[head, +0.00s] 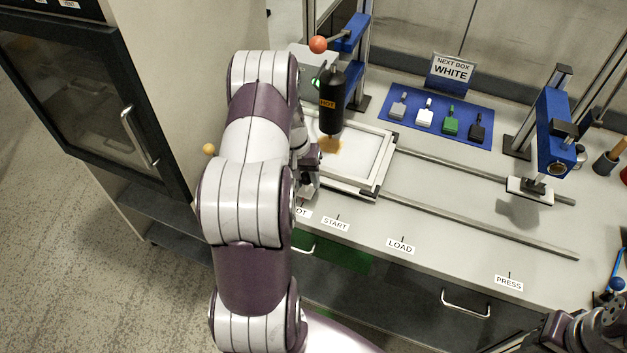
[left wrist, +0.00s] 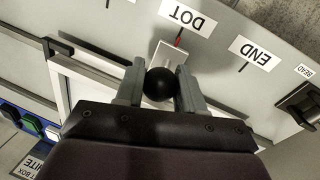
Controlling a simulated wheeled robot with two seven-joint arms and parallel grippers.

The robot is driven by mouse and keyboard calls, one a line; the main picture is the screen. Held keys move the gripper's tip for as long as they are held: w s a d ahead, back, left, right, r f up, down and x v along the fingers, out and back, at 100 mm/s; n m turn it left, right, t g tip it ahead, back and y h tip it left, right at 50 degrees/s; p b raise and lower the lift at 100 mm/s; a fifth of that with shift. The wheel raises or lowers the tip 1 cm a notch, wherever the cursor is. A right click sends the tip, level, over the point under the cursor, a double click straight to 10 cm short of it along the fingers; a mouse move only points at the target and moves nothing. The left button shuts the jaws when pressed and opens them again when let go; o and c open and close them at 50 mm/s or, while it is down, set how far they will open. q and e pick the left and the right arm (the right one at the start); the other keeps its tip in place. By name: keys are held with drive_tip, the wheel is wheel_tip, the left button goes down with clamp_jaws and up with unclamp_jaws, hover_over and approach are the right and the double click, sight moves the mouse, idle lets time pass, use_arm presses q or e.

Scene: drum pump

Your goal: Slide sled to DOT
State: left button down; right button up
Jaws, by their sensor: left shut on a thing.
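The sled (head: 385,165), a white framed tray on two rails, sits at the left end of the rails, partly hidden by my left arm. My left gripper (left wrist: 160,85) is shut on the sled's round black knob (left wrist: 158,86). In the head view it is mostly behind my arm. In the left wrist view the DOT label (left wrist: 188,20) lies just beyond the knob. A red line (left wrist: 178,41) shows between the sled's small white plate (left wrist: 168,57) and that label. My right gripper (head: 575,335) is at the lower right corner, dark and partly cut off.
A black HOT cylinder (head: 330,105) hangs above the sled, over a tan patch. START (head: 335,224), LOAD (head: 400,246) and PRESS (head: 508,283) labels line the front edge. The rails are bare to the press (head: 555,135) at right. A blue mat (head: 405,121) holds several small blocks.

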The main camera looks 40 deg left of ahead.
use_arm(q)
drive_tip(key=shift+r, duration=0.1)
drive_tip(key=c, duration=1.1)
unclamp_jaws()
drive_tip(key=o, duration=0.4)
drive_tip(key=shift+c, duration=0.2)
drive_tip(key=shift+s, duration=0.1)
drive_tip(key=shift+r, duration=0.35)
wheel_tip(320, 180, up, 12)
drive_tip(key=s+a+b, duration=0.1)
drive_tip(key=a, duration=0.1)
drive_tip(key=shift+f, duration=0.1)
